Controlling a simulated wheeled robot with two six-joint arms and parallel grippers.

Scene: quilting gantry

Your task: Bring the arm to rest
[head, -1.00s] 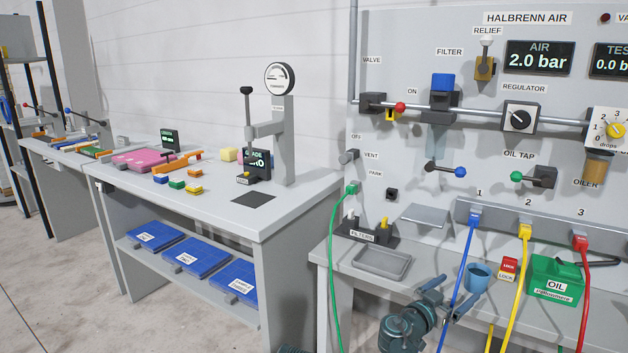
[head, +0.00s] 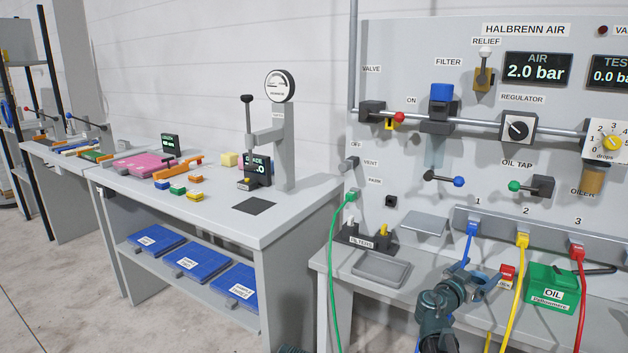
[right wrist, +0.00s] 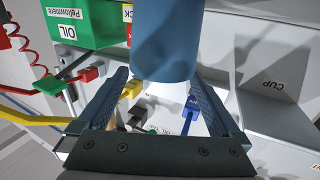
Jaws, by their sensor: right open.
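My right gripper (head: 481,275) is open in the head view, over the bench in front of the blue hose. In the right wrist view its two fingers (right wrist: 160,85) stand apart on either side of the lower end of a blue cup (right wrist: 163,42). I cannot tell whether they touch the cup. In the head view the gripper hides most or all of the cup. My left gripper is not in view.
Blue (head: 466,245), yellow (head: 521,262) and red (head: 579,290) hoses hang close by. A green oil box (head: 552,287) and a red lock (head: 507,273) stand to the right. A grey tray (head: 380,268) lies left. Open floor lies left of the bench.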

